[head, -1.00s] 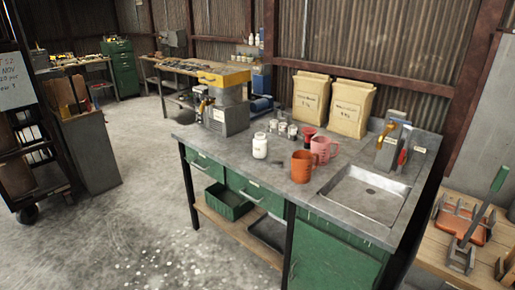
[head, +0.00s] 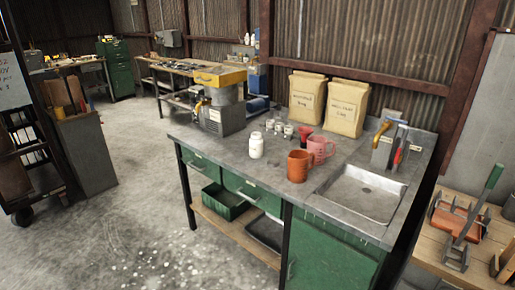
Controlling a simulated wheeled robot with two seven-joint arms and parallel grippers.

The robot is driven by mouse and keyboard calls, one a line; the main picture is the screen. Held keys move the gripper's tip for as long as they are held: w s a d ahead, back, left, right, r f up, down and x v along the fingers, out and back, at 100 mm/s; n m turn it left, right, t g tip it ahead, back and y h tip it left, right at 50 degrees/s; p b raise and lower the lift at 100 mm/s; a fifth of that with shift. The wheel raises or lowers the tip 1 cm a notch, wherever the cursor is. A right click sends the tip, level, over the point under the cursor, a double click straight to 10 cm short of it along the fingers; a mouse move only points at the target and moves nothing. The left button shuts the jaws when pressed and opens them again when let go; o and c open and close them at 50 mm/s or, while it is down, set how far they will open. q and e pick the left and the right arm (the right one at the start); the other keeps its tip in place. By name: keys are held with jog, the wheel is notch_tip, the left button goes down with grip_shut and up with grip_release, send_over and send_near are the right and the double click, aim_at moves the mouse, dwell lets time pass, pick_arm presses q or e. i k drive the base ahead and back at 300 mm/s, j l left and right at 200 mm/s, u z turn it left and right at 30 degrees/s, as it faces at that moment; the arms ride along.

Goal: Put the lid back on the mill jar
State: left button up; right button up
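A white jar (head: 256,146) stands upright on the grey workbench top (head: 215,145), near its front edge. It may be the mill jar; I cannot tell whether its top is open or covered. Several small pale containers (head: 279,127) stand just behind it, too small to make out. No separate lid can be made out. A grey machine with a yellow top (head: 221,76) stands at the bench's back left end. Neither of my grippers is in view.
An orange mug (head: 298,166), a pink jug (head: 320,150) and a red funnel (head: 305,133) stand right of the jar. Two paper bags (head: 347,107) stand at the back. A sink (head: 363,193) is at the right. The bench's front left top is clear.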

aim_at(256, 143)
jog(key=i+j+z, duration=0.2)
jog(key=i+j, duration=0.25)
jog(key=i, duration=0.15)
jog(key=i+j+z, duration=0.2)
jog(key=i+j, duration=0.3)
jog(key=i+j+z, duration=0.2)
jog(key=i+j, duration=0.35)
jog(key=i+j+z, duration=0.2)
jog(key=i+j, duration=0.25)
jog(key=j, duration=0.25)
